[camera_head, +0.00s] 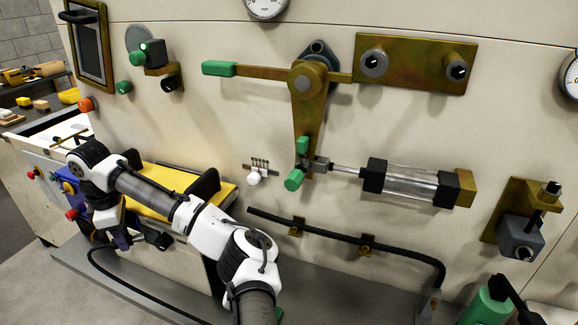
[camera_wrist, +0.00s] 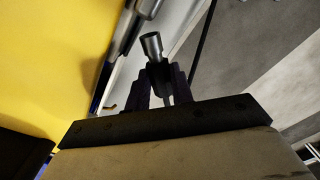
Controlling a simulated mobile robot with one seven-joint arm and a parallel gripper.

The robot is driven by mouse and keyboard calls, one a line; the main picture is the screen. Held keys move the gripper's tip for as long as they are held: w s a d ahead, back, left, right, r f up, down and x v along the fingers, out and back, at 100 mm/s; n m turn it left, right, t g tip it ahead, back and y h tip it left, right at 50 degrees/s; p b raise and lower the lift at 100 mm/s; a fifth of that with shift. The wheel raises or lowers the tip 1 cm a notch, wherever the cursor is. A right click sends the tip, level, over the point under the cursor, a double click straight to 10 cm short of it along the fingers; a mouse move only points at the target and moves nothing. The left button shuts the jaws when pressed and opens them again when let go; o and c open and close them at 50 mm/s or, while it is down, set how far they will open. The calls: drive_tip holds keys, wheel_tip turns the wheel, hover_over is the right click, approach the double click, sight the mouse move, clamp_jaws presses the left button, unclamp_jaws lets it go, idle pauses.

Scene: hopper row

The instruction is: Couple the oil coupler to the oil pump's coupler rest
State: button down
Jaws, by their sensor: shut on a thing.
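My gripper (camera_head: 135,242) is at the left, low beside the yellow-topped machine. In the wrist view its dark fingers (camera_wrist: 160,88) are shut around a short grey metal cylinder with a flared end, which looks like the oil coupler (camera_wrist: 152,45). In the head view the coupler is too small and hidden to make out. A black hose (camera_head: 125,283) runs from near my gripper down across the floor. In the wrist view a grey metal rod (camera_wrist: 122,45) stands close beside the coupler, apart from it. I cannot tell which part is the oil pump or its coupler rest.
The yellow top (camera_head: 175,187) with black blocks lies behind my arm. A blue fitting with a red knob (camera_head: 71,214) is left of my gripper. The wall carries a green-handled lever (camera_head: 219,69), a clear cylinder (camera_head: 408,183) and a black pipe (camera_head: 330,233). A green container (camera_head: 482,306) stands lower right.

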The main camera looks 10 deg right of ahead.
drive_tip(key=shift+f, duration=0.35)
drive_tip(key=shift+f, duration=0.15)
drive_tip(key=shift+f, duration=0.5)
drive_tip(key=c, duration=1.1)
unclamp_jaws()
drive_tip(key=shift+c, duration=0.2)
drive_tip(key=shift+r+p, duration=1.05)
drive_tip(key=shift+r, duration=0.45)
